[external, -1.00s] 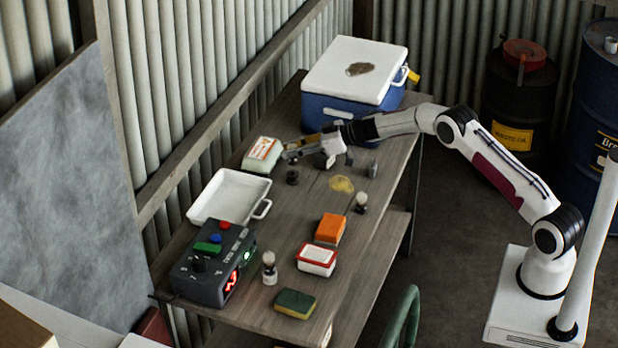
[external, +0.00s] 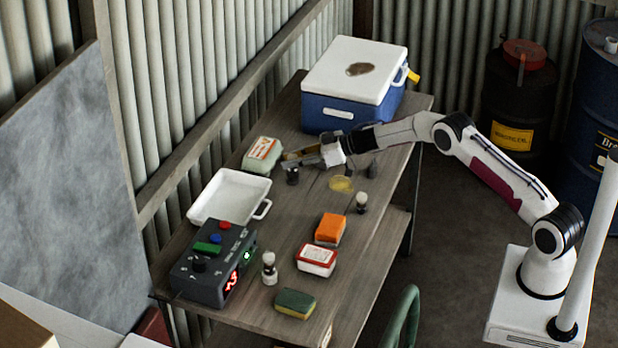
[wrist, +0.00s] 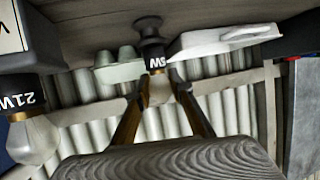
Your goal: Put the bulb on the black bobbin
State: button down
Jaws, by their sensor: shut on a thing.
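My gripper (external: 298,160) is low over the table, at the black bobbin (external: 292,176). In the wrist view my gripper (wrist: 160,88) is shut on a bulb with pale glass (wrist: 159,92) and a dark, lettered base (wrist: 156,62). That view looks inverted, with the tabletop at the top. The black bobbin (wrist: 150,30) lines up with the bulb's base end. I cannot tell whether the base touches the bobbin. The fingers hide the held bulb in the external view.
Another bulb, marked 21W (wrist: 32,135), is close on the left in the wrist view. A blue cooler (external: 322,110) stands behind. A yellow disc (external: 341,184) lies to the right.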

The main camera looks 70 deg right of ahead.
jog(key=c, duration=1.8)
grip_release()
jog(key=shift+f, duration=0.1)
jog(key=shift+o, duration=0.2)
jog(key=shift+r, duration=0.2)
jog(key=shift+v, duration=0.85)
jog(key=v, duration=1)
jog(key=shift+s, duration=0.15)
jog(key=shift+d, duration=0.1)
